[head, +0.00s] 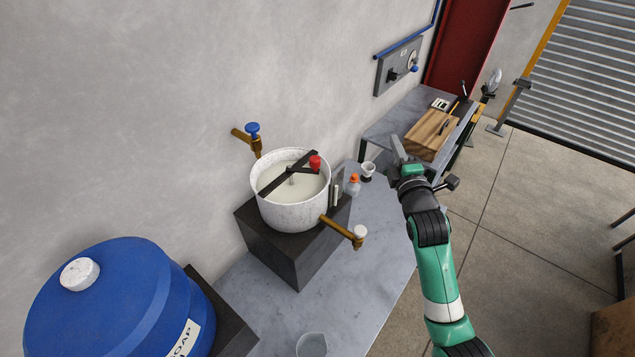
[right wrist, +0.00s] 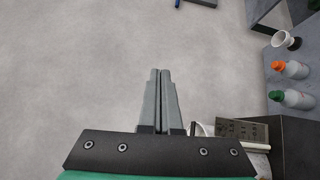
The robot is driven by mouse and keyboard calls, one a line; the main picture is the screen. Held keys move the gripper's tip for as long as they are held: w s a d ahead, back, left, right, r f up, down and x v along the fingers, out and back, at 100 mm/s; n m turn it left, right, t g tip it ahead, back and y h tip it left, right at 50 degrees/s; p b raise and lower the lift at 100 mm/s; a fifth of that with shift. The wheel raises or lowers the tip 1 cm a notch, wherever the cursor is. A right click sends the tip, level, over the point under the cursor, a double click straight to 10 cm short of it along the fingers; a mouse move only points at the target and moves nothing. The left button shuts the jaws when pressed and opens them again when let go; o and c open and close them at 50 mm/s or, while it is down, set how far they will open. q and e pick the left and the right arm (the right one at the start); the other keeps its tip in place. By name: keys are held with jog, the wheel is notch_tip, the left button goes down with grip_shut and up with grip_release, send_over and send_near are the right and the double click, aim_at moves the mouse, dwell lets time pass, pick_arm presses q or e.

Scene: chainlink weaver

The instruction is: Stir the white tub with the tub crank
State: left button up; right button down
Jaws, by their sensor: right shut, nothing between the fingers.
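The white tub (head: 290,213) stands on a dark block against the wall and holds a pale liquid. A dark bar crosses its rim, and the tub crank (head: 303,170) sits over the liquid with a red knob (head: 315,162) at its outer end. My right gripper (head: 397,148) is to the right of the tub, well apart from the crank. Its fingers are shut with nothing between them, as the right wrist view (right wrist: 160,72) also shows. My left gripper is not in view.
A brass tap (head: 343,232) sticks out of the tub's front. Bottles (head: 353,185) and a small white cup (head: 368,169) stand right of the block on the grey bench (head: 375,245). A blue soap barrel (head: 120,300) is at lower left. A clear cup (head: 311,345) stands near the bottom.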

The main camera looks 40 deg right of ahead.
jog(key=a+f+n+t+y+b, duration=0.1)
jog(key=a+f+y, duration=0.15)
jog(key=a, duration=0.55)
jog(key=a+f+n+t+y+b, duration=0.1)
jog(key=a+f+y+b, duration=0.15)
jog(key=a, duration=0.45)
jog(key=n+y, duration=0.2)
send_near(312, 165)
jog(key=w+a, duration=0.1)
jog(key=w, duration=0.1)
jog(key=w+a, duration=0.1)
jog(key=shift+w+a+f, duration=0.15)
jog(key=shift+w+a, duration=0.05)
jog(key=shift+w, duration=0.2)
jog(key=w+d, duration=0.2)
jog(key=d, duration=0.1)
jog(key=shift+w+d+f, duration=0.1)
jog(key=shift+w+d, duration=0.05)
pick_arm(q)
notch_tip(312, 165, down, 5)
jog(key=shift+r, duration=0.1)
pick_arm(e)
jog(key=shift+d, duration=0.1)
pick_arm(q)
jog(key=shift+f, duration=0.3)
pick_arm(e)
jog(key=shift+d, duration=0.2)
